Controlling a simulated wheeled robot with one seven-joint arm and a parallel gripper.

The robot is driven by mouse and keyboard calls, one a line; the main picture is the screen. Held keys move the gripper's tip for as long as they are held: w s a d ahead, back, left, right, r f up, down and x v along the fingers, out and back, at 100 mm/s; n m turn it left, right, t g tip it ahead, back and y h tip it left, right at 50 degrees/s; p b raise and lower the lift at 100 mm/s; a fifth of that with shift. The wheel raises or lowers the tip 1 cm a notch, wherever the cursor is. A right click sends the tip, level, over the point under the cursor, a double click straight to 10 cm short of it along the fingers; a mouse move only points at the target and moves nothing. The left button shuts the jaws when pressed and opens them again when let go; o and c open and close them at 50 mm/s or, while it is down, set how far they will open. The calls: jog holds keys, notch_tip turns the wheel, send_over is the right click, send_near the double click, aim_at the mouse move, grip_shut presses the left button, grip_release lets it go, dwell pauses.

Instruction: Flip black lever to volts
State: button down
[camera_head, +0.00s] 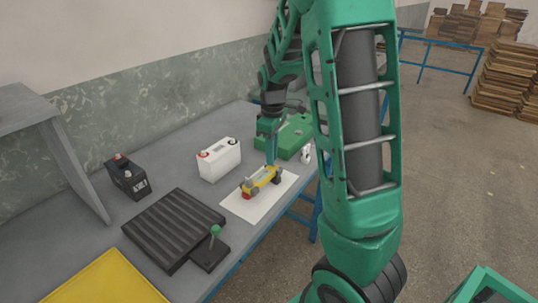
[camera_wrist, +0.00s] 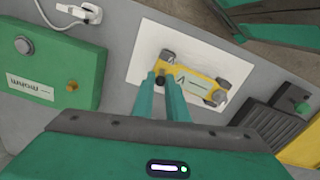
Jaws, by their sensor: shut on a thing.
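A yellow tester (camera_head: 262,178) with dark rounded ends lies on a white sheet (camera_head: 240,207) on the grey bench. In the wrist view the tester (camera_wrist: 200,89) shows a pale label with a "V" mark. A small black lever (camera_wrist: 160,82) sits at its left end, partly hidden by the fingers. My gripper (camera_wrist: 161,76) reaches down over this end, its two green fingers shut on the black lever. In the head view my gripper (camera_head: 271,161) stands upright at the tester's far end, and the lever cannot be made out there.
A white battery (camera_head: 219,160) and a black battery (camera_head: 127,178) stand left of the tester. A ribbed black tray (camera_head: 173,228), a box with a green-knobbed stick (camera_head: 211,252) and a yellow panel (camera_head: 107,281) lie nearer. A green box (camera_head: 287,137) and white plug (camera_head: 306,153) are behind.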

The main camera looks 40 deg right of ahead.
aim_at(279, 178)
jog(key=shift+s, duration=0.1)
jog(key=t, duration=0.1)
jog(key=s+t, duration=0.1)
jog(key=t, duration=0.1)
jog(key=shift+s+d+y, duration=0.25)
jog(key=shift+d+y, duration=0.05)
jog(key=shift+y, duration=0.1)
jog(key=shift+s+d+f+t+y, duration=0.15)
jog(key=shift+s+t+y, duration=0.15)
jog(key=shift+t, duration=0.55)
jog(key=shift+s+f+t+y, duration=0.15)
jog(key=shift+s+t, duration=0.1)
jog(key=shift+t, duration=0.55)
jog(key=shift+s+d+f+t+y, duration=0.1)
jog(key=shift+s+t+y, duration=0.2)
jog(key=shift+t, duration=0.55)
jog(key=shift+a, duration=0.1)
jog(key=c, duration=1.7)
grip_release()
jog(key=shift+c, duration=0.2)
